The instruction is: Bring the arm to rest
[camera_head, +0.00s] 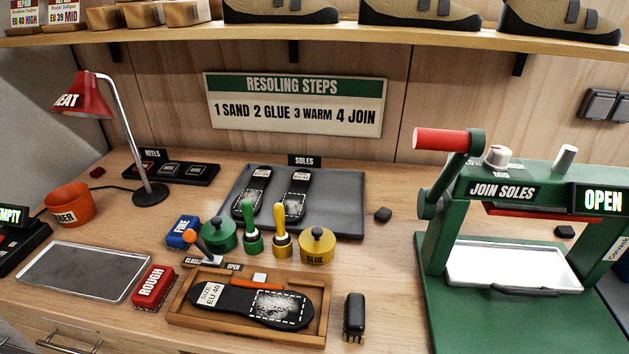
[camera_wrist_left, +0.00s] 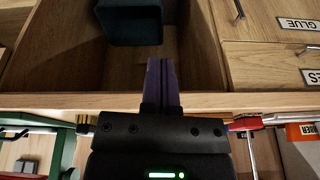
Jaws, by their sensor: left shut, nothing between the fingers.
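My left gripper (camera_wrist_left: 162,85) shows in the left wrist view, its two dark fingers together with nothing between them. It points into an open wooden compartment (camera_wrist_left: 198,45) or past its front edge; I cannot tell how deep. A dark box-like thing (camera_wrist_left: 130,22) lies beyond the fingertips, apart from them. In the head view neither of my arms shows. My right gripper is in no view.
On the bench stand a sole in a wooden tray (camera_head: 180,318), a red ROUGH block (camera_head: 153,287), a black brush (camera_head: 354,318), a metal tray (camera_head: 75,270), a lamp (camera_head: 84,95) and the green press (camera_head: 455,240) reading OPEN. A drawer labelled GLUE (camera_wrist_left: 270,62) is beside the compartment.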

